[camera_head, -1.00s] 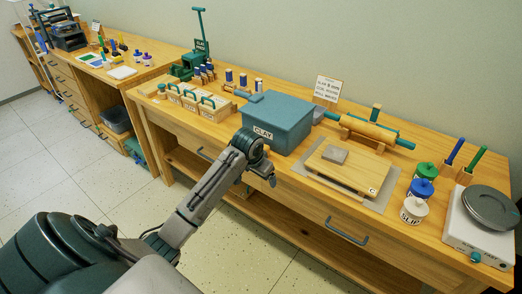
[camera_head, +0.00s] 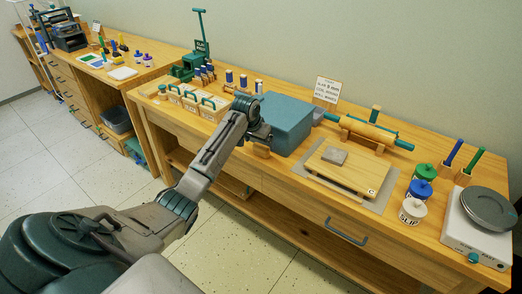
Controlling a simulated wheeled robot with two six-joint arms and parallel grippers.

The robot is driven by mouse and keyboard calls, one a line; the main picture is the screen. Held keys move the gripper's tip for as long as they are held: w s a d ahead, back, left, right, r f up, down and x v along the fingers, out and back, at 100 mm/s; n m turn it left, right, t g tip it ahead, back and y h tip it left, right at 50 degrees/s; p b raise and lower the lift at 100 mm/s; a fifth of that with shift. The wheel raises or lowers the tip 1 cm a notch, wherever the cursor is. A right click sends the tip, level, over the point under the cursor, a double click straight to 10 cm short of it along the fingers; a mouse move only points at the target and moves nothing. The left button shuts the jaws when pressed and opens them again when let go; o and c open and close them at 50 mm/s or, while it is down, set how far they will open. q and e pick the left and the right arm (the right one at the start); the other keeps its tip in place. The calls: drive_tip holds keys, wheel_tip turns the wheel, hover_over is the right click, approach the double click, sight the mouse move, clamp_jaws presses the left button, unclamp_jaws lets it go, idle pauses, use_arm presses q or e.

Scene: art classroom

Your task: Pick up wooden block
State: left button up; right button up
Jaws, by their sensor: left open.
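A small wooden block (camera_head: 261,151) shows at the front edge of the right-hand workbench, in front of the teal clay box (camera_head: 287,120). My left gripper (camera_head: 262,136) is open, just above the block and against the front of the box in this view. The gripper partly hides the block's top, and I cannot tell whether they touch. The fingers are small and dark here. My right gripper is out of view.
A wooden board (camera_head: 325,175) with a grey slab (camera_head: 334,157) lies right of the box. Jars (camera_head: 412,212) and a wheel (camera_head: 490,208) stand at the right. A rolling pin (camera_head: 368,130) lies behind the board.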

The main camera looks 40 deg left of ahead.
sight(261, 145)
use_arm(q)
drive_tip(key=x, duration=0.4)
drive_tip(key=shift+f+p, duration=0.1)
drive_tip(key=shift+p, duration=0.2)
drive_tip(key=c, duration=1.1)
drive_tip(key=shift+r, duration=0.55)
wheel_tip(261, 145, up, 3)
drive_tip(key=shift+f+b, duration=0.2)
drive_tip(key=shift+b, duration=0.45)
drive_tip(key=s+d, duration=0.3)
drive_tip(key=s, duration=0.1)
drive_tip(key=s+d+r+b, duration=0.1)
drive_tip(key=s+d, duration=0.2)
drive_tip(key=s, duration=0.1)
drive_tip(key=s+d, duration=0.3)
drive_tip(key=s, duration=0.2)
drive_tip(key=shift+s+d+r+b, duration=0.1)
drive_tip(key=shift+s+r+b, duration=0.1)
drive_tip(key=shift+b, duration=0.15)
